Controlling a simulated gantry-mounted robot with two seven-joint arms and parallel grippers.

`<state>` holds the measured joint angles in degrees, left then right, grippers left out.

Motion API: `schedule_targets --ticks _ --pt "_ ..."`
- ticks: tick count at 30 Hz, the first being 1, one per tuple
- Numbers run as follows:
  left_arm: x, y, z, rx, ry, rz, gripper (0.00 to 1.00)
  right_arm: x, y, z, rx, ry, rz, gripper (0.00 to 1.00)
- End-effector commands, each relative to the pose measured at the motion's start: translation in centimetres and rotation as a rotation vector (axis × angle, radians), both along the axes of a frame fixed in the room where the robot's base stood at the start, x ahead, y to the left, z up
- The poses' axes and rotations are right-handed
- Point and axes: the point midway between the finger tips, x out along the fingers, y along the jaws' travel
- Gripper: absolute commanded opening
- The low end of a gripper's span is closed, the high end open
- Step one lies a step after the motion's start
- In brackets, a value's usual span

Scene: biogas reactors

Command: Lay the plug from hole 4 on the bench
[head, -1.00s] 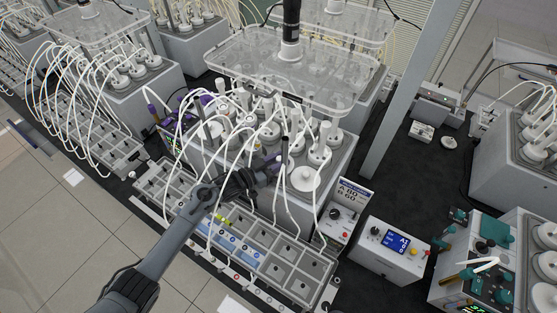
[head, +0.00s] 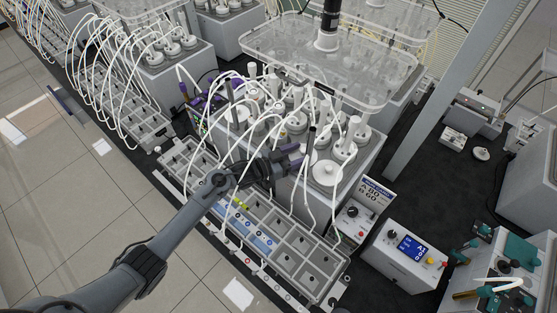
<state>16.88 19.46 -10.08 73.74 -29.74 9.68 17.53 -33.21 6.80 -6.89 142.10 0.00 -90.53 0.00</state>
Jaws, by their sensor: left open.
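A grey water-bath box (head: 300,190) holds several reactors with white lids and stoppers. A round white lid (head: 326,173) sits at its near right corner. My left gripper (head: 297,156), with purple fingertips, is open just left of this lid, over the front edge of the box. I see nothing held between its fingers. A dark upright rod (head: 311,142) stands close to the fingertips. I cannot tell which stopper is the plug from hole 4; no hole numbers are readable and tubes hide part of the lids. My right gripper is not in view.
White tubes arch from the reactors to a grey compartment tray (head: 290,247) in front. A clear raised cover (head: 320,72) hangs over the back of the box. Control boxes (head: 405,255) stand to the right. The dark bench (head: 428,190) has free room beyond them.

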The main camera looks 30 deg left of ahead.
Motion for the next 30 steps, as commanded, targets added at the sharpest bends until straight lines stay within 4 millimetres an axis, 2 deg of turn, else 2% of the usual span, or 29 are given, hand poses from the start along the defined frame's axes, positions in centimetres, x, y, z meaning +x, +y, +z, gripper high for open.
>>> schedule_targets --ticks 5,9,15,30 --pt "-2.4 2.4 -0.7 0.005 0.002 0.000 0.56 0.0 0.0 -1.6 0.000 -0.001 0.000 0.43" --pt "-4.3 3.7 -0.3 0.003 0.002 0.001 0.56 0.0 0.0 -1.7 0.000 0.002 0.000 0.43" --pt "-6.1 5.0 -0.1 0.001 0.000 0.001 0.57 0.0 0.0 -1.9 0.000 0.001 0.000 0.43" --pt "-6.8 5.5 0.1 0.001 0.001 0.000 0.57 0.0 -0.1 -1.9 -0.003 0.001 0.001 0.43"
